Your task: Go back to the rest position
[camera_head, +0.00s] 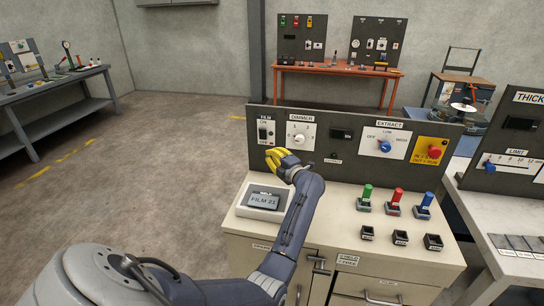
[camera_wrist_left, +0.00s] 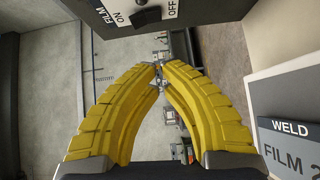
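My left gripper (camera_head: 273,158), with yellow fingers, is in front of the lower part of the black upright panel (camera_head: 350,118), just below the FILM switch (camera_head: 264,133) and the DIMMER knob (camera_head: 299,140). In the left wrist view its two curved fingers (camera_wrist_left: 159,74) come together at the tips, and I see nothing held between them. My left arm reaches over the cream cabinet, beside the WELD display (camera_head: 264,200) reading FILM 21. The display also shows at the right of the left wrist view (camera_wrist_left: 292,150). My right gripper is not in view.
Green, red and blue handled pieces (camera_head: 396,198) stand on the right of the cabinet top, with several small black sockets in front. An EXTRACT knob (camera_head: 384,146) and a red button (camera_head: 434,151) are on the panel. Open floor (camera_head: 150,170) lies to the left.

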